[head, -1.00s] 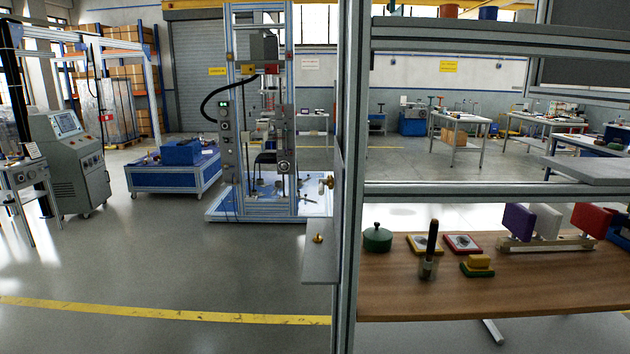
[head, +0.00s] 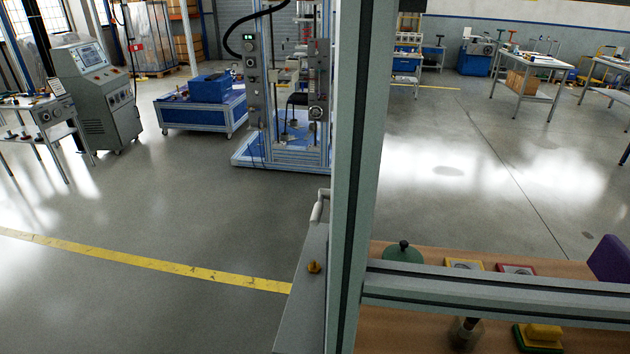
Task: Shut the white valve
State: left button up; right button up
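No valve can be identified for certain. A small whitish handle-like part (head: 320,207) stands at the top of a grey panel (head: 303,300), just left of the upright metal post (head: 356,150). I cannot tell whether it is a valve. A small brass-coloured knob (head: 314,267) sits on the panel below it. A purple block (head: 610,260) shows at the right edge, over the wooden table. Neither of my grippers is in view.
The post and a horizontal rail (head: 490,290) stand close in front. The wooden table (head: 400,335) behind holds a green lidded pot (head: 403,255) and a yellow block (head: 540,336). Open floor with a yellow line (head: 150,262) lies left. A blue-based test machine (head: 285,150) stands beyond.

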aim_at(318, 208)
jog(key=i+l, duration=0.2)
jog(key=k, duration=0.35)
jog(key=i+j, duration=0.1)
jog(key=j, duration=0.3)
jog(key=i+j, duration=0.15)
jog(key=j, duration=0.25)
jog(key=i+j, duration=0.1)
jog(key=j, duration=0.3)
jog(key=i+j, duration=0.15)
jog(key=j, duration=0.25)
